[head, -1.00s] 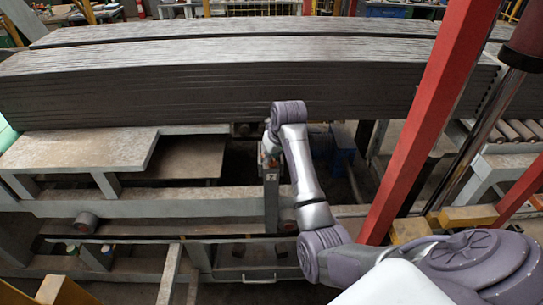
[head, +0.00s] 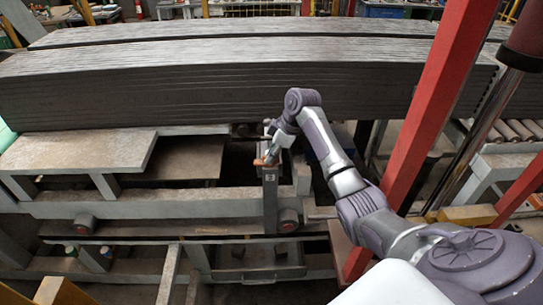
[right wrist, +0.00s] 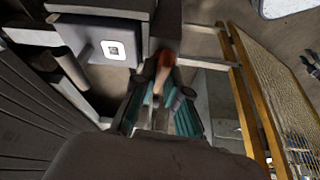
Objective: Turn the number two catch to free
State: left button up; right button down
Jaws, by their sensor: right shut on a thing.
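The catch post (head: 270,200) stands upright in front of the stacked slabs and carries a small white number label, too small to read surely. An orange-tipped catch handle (head: 263,161) lies across its top, its tip pointing left. In the right wrist view the orange-red handle end (right wrist: 164,62) sticks out beyond the fingers. My right gripper (head: 271,150) is shut on the handle, coming from above and from the right. Its teal fingers (right wrist: 160,112) stand on both sides of the handle. My left gripper is not in view.
The long stack of grey slabs (head: 200,90) lies close behind the catch. A red slanted post (head: 425,120) stands close to the right of my arm. A flat metal plate (head: 80,152) lies to the left. A yellow-edged panel (right wrist: 255,100) shows in the right wrist view.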

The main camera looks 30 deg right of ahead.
jog(key=shift+n+g+y, duration=0.3)
jog(key=shift+n+y, duration=0.1)
jog(key=shift+n, duration=0.7)
jog(key=shift+w, duration=0.1)
jog(key=c, duration=1.2)
grip_release()
jog(key=v, duration=0.7)
jog(key=shift+r, duration=0.3)
jog(key=shift+f, duration=0.1)
